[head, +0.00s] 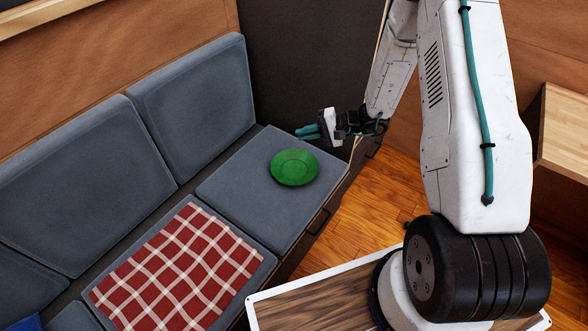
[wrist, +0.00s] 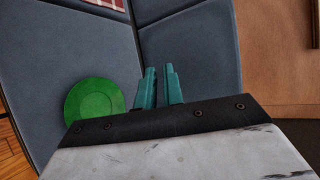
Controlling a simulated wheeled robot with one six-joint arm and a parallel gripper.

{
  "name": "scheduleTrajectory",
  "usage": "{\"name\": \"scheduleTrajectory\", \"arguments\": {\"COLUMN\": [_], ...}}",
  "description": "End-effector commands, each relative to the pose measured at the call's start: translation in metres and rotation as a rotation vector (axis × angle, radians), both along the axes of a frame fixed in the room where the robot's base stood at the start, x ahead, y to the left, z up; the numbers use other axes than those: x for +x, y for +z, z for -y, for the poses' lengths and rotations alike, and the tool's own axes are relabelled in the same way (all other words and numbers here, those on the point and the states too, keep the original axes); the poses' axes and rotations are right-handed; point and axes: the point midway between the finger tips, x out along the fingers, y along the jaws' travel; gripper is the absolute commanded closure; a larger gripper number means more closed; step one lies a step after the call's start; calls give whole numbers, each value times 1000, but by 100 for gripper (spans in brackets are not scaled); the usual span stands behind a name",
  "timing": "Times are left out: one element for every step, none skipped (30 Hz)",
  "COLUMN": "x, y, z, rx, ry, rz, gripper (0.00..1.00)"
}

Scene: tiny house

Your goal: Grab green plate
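The green plate (head: 294,167) is round and lies flat on the grey seat cushion at the right end of the sofa. It also shows in the wrist view (wrist: 93,104), left of my fingers, its lower edge partly hidden by my gripper's body. My gripper (head: 306,132) is above the far side of the cushion, beyond the plate and slightly right of it, apart from it. In the wrist view my two teal fingers (wrist: 160,70) have a narrow gap between them with nothing in it.
The grey sofa (head: 195,90) has upright back cushions along the wooden wall. A red checked cloth (head: 178,270) lies on the neighbouring seat. A dark panel (head: 305,60) rises behind the plate's cushion. Open wooden floor (head: 365,215) lies right of the sofa, with a wooden bench or cabinet (head: 563,130) further right.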

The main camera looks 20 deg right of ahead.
Motion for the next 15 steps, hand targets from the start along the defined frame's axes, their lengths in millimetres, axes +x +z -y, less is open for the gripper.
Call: {"name": "scheduleTrajectory", "arguments": {"x": [1,2,3,2,0,-2,-5,-8,-12,-16,-19,-23,-25,-28,-31], "y": [-35,-52,-76,-93,-111,-133,-148,-163,-181,-194,-204,-217,-225,-232,-239], "z": [9,15,22,27,32,38,42,46,51,54,57,60,62,63,65], "rx": [11,12,11,9,6,-1,-8,-14,-24,-30,-37,-46,-53,-57,-63], "ry": [-60,-95,-142,-176,-209,-251,-281,-308,-341,-365,-383,-406,-420,-433,-445], "rz": [-14,-16,-18,-22,-25,-28,-33,-36,-42,-47,-49,-54,-56,-60,-62], "gripper": [91,91,91,91,91,91,91,91,91,91,91,91,91,91,91]}}
